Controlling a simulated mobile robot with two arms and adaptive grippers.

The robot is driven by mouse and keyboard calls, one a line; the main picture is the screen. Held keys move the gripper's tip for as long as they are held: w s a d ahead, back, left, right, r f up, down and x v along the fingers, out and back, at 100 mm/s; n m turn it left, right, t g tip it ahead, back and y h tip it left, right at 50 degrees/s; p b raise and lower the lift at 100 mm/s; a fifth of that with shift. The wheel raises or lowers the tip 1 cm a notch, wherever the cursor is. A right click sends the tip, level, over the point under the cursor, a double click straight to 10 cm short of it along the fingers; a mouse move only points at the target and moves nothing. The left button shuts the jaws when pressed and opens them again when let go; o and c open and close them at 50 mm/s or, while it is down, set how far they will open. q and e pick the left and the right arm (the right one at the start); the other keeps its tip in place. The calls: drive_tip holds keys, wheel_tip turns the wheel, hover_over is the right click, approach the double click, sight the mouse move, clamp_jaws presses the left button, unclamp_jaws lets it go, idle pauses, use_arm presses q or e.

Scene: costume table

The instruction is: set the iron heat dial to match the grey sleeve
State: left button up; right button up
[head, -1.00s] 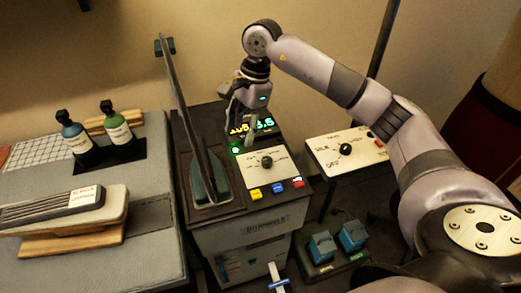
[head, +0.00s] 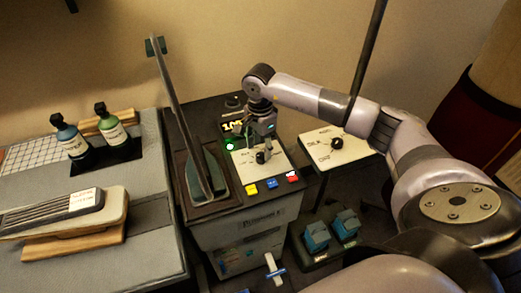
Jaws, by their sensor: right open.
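My right gripper (head: 266,140) is open and points down at a black dial (head: 262,157) on the white panel of the dark machine. Its fingers are just above or behind the dial; I cannot tell if they touch it. A second black dial (head: 337,143) sits on a separate white panel to the right, with small lettering around it, part of which looks like SILK. A dark grey striped piece (head: 50,212), possibly the grey sleeve, lies on a padded board at the left, with a small white label whose words are unreadable. My left gripper is out of view.
A tall, narrow, upright plate (head: 180,110) stands left of the dial panel. Yellow, blue and red buttons (head: 270,186) line its front. A lit display (head: 232,127) is partly hidden behind my gripper. Two bottles (head: 108,125) stand on the left table. Blue pedals (head: 330,230) are below.

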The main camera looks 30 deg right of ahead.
sight(260, 155)
drive_tip(key=shift+f, duration=1.65)
clamp_jaws()
